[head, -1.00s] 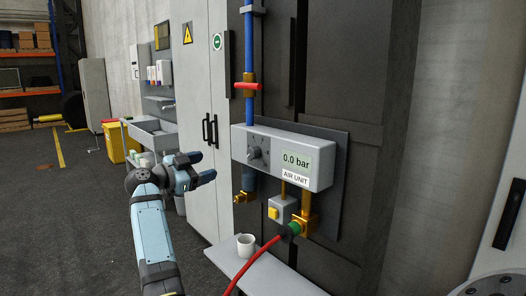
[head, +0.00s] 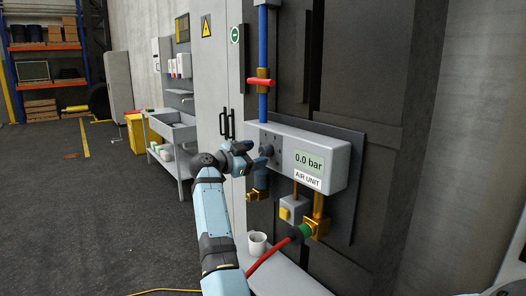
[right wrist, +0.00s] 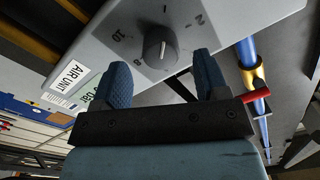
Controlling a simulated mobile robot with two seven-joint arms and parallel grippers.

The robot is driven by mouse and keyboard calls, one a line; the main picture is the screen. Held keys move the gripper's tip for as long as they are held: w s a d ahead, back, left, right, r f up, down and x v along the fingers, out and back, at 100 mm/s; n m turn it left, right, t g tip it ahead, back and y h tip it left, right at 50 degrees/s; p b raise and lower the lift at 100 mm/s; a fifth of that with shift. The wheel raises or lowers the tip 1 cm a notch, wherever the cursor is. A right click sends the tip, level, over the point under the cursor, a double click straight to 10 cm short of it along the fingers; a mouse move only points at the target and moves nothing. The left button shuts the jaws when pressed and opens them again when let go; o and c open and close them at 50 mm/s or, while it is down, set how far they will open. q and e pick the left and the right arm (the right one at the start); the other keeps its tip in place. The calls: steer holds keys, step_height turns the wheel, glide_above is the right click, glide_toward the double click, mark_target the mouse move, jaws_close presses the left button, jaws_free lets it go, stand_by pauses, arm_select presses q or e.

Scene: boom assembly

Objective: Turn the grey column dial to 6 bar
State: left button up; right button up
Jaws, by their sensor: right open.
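The grey dial (head: 265,151) sits on the left part of the air unit's face, partly covered by my gripper in the head view. In the right wrist view the dial (right wrist: 160,47) is a dark grey round knob with a raised grip and a pale pointer line, ringed by numbers such as 2, 8 and 10. The display (head: 309,162) reads 0.0 bar. My right gripper (head: 262,154) is open just in front of the dial. In the right wrist view its two blue fingers (right wrist: 163,75) stand apart, short of the knob, with nothing between them. My left gripper is out of view.
A red valve handle (head: 260,82) crosses the blue pipe above the unit. Open floor lies to the left.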

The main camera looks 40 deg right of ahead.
mark_target(262, 152)
steer(key=shift+s+d, duration=0.15)
steer(key=shift+d, duration=1.6)
steer(key=c, duration=0.9)
